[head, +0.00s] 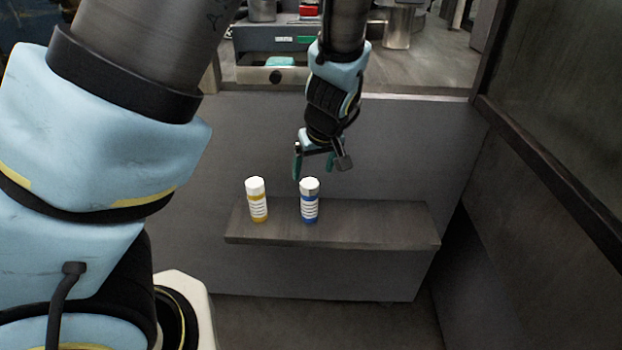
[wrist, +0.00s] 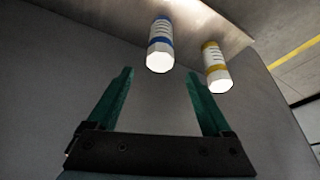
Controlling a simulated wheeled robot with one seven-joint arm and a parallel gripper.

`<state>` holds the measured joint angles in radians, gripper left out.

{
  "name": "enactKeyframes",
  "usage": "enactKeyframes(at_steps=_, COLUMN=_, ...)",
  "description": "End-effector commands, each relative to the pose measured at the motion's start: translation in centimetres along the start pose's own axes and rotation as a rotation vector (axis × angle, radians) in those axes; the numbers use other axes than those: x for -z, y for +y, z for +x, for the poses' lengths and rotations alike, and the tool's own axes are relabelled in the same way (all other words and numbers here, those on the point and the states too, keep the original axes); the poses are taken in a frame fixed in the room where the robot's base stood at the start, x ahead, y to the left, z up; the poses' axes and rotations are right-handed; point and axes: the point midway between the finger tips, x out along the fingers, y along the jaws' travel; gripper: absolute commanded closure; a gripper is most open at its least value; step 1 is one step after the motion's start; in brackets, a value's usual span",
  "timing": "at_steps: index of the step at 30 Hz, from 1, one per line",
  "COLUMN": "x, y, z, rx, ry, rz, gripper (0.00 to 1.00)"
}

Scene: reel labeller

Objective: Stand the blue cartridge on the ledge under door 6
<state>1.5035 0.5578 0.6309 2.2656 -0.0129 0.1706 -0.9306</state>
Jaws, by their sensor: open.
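The blue cartridge (head: 309,206) has a white cap and a white striped label. It stands upright on the ledge (head: 375,225), to the right of the yellow cartridge. My gripper (head: 313,170) is open and empty above the blue cartridge, apart from it. In the wrist view the blue cartridge (wrist: 160,48) lies beyond the fingertips, roughly between their lines. The two teal fingers of my gripper (wrist: 158,85) are spread wide. I cannot make out a door number in either view.
A yellow cartridge (head: 257,203) with a white cap stands on the ledge close to the left of the blue one. The ledge's right part is bare. A grey wall panel (head: 400,150) rises behind, and a dark panel (head: 560,130) stands at the right.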

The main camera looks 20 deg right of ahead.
Motion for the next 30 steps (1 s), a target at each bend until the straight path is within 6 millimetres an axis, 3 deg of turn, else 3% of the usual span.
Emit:
enactKeyframes(at_steps=10, x=0.0, y=-0.1, z=-1.3, rx=0.001, ry=-0.002, rz=-0.001, gripper=0.16)
enactKeyframes(at_steps=14, x=0.5, y=-1.5, z=-1.1, rx=0.009, ry=-0.023, rz=-0.01, gripper=0.16)
enactKeyframes(at_steps=22, x=2.4, y=-9.9, z=-1.3, rx=0.026, ry=-0.147, rz=-0.028, gripper=0.16)
enactKeyframes(at_steps=30, x=3.0, y=-18.4, z=-3.3, rx=0.0, ry=-0.229, rz=-0.016, gripper=0.16)
